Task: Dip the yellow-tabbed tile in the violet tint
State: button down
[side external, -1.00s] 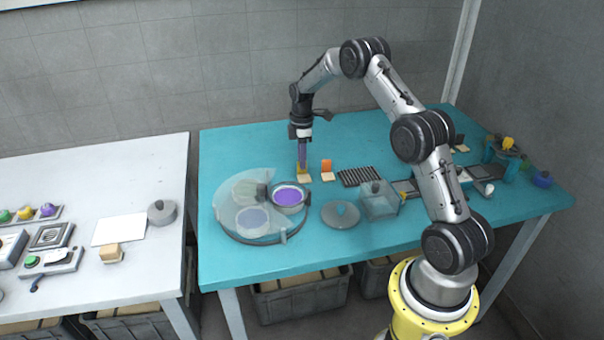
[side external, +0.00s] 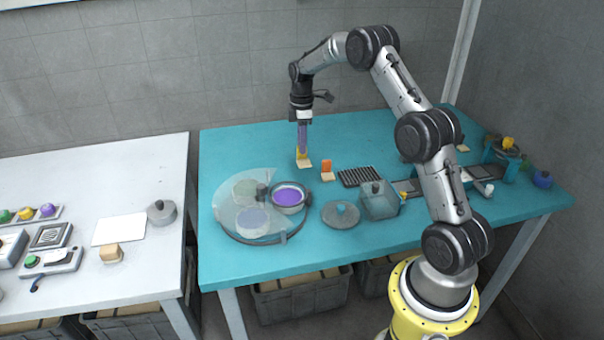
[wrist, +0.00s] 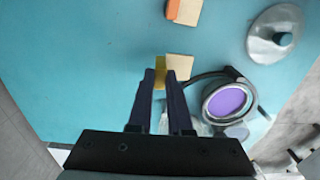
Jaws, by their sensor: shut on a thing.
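The yellow-tabbed tile (side external: 304,164) is a pale square with an upright yellow tab. My gripper (side external: 302,151) points down and is shut on the tab, holding the tile a little above the teal table. In the wrist view, the tab sits between my fingertips (wrist: 160,76) and the pale tile (wrist: 181,67) sticks out to the right. The violet tint (side external: 288,196) is in an open round pot, in front of and slightly left of the tile. In the wrist view, the violet tint (wrist: 227,101) lies to the right of my fingers and below the tile.
The pot sits in a round holder (side external: 262,242); a clear cover (side external: 240,190) spans its other pots. An orange-tabbed tile (side external: 327,171) stands just right.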

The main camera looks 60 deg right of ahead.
aim_at(300, 167)
jog(key=shift+r, duration=0.1)
dwell(0.3)
jog(key=shift+m, duration=0.6)
jog(key=a, duration=0.1)
jog(key=s+a, duration=0.1)
jog(key=a, duration=0.1)
jog(key=s+a, duration=0.1)
jog(key=shift+a+r, duration=0.1)
jog(key=shift+a, duration=0.05)
jog(key=s+a+n, duration=0.1)
jog(key=a, duration=0.8)
jog(key=shift+s+a+r, duration=0.15)
jog(key=shift+s+a, duration=0.05)
jog(key=shift+a, duration=0.05)
jog(key=shift+f, duration=1.9)
jog(key=shift+r, duration=0.2)
dwell(2.4)
jog(key=shift+r, duration=1.65)
